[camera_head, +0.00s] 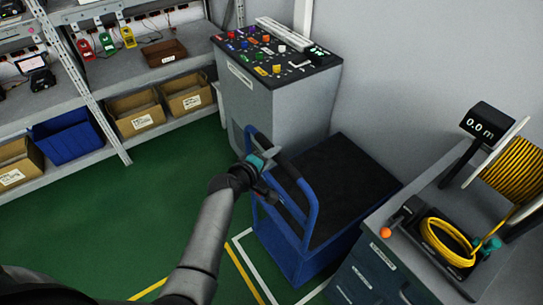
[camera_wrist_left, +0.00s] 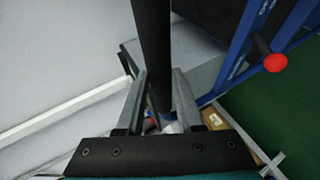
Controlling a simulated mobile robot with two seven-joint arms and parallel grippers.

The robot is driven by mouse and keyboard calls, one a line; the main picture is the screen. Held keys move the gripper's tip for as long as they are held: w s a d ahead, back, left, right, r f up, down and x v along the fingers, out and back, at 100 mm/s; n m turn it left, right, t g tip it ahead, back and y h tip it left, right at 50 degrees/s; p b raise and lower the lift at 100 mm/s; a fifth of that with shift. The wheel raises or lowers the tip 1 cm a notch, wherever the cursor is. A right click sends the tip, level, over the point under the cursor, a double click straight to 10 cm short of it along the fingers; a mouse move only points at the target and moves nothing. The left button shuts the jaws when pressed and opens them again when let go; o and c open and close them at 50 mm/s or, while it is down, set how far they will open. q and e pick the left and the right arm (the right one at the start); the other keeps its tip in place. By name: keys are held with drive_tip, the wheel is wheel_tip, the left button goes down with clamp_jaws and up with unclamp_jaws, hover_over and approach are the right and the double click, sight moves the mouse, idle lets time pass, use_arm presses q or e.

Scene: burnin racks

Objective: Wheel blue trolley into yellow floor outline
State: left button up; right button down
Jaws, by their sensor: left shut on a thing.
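The blue trolley (camera_head: 269,235) stands between the grey control cabinet and the workbench at the right, with a dark deck and a blue upright handle frame. My left gripper (camera_head: 268,158) is at the top of this handle. In the left wrist view, the left gripper's fingers (camera_wrist_left: 159,105) lie on either side of a black bar (camera_wrist_left: 152,50), shut on the handle. Yellow floor lines (camera_head: 244,272) run to the left and front of the trolley; only part of the outline shows. A white floor line (camera_head: 247,257) lies right by the trolley's base. My right gripper is not in view.
The grey control cabinet (camera_head: 250,103) stands behind the trolley. The workbench (camera_head: 365,268) with a yellow cable reel (camera_head: 515,168) is close on its right. Shelves with cardboard boxes (camera_head: 137,112) and a blue bin (camera_head: 68,138) line the left. Green floor (camera_head: 150,205) is clear between.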

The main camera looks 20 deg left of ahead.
use_arm(q)
clamp_jaws()
drive_tip(key=o, duration=0.9)
unclamp_jaws()
drive_tip(key=shift+p+v, duration=1.45)
drive_tip(key=shift+v, duration=6.2)
drive_tip(key=shift+f, duration=0.1)
